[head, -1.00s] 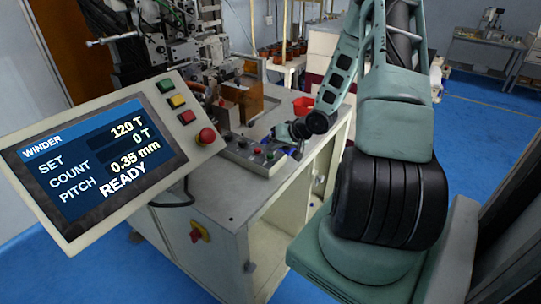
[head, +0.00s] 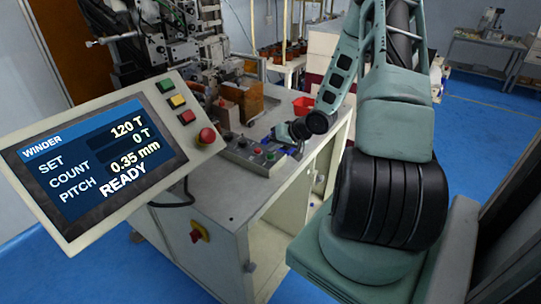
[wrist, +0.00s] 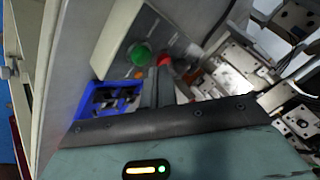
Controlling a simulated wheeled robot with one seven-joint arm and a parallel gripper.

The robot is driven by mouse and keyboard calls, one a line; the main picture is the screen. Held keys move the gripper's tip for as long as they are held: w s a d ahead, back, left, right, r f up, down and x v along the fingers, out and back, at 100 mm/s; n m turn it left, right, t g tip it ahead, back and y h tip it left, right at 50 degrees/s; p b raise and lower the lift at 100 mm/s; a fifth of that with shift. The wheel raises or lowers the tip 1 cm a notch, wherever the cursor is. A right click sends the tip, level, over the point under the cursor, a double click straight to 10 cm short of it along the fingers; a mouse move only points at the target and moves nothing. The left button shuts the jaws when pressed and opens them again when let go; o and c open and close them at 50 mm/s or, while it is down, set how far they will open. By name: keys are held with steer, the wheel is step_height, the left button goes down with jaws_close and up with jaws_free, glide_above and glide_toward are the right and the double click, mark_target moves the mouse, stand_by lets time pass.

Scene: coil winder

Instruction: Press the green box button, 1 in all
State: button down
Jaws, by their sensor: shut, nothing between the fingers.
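The control box (wrist: 123,35) shows in the wrist view with a round green button (wrist: 140,54) near its end and a red button (wrist: 163,61) beyond it. My gripper (wrist: 160,72) is shut and empty. Its fingertips appear just beside the green button, between it and the red one; I cannot tell whether they touch the box. In the head view the box (head: 245,155) sits on the winder bench, with my wrist and hand over its right end; the fingertips are hard to make out there.
A blue tray (wrist: 100,98) lies beside the box. The winder panel (head: 108,235) carries a screen reading READY, small green (head: 166,86), yellow and red buttons, and a red mushroom knob (head: 207,135). Winder machinery stands behind. The bench top (head: 205,195) in front is clear.

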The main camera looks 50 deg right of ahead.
steer(key=shift+f, duration=0.1)
steer(key=shift+f, duration=0.35)
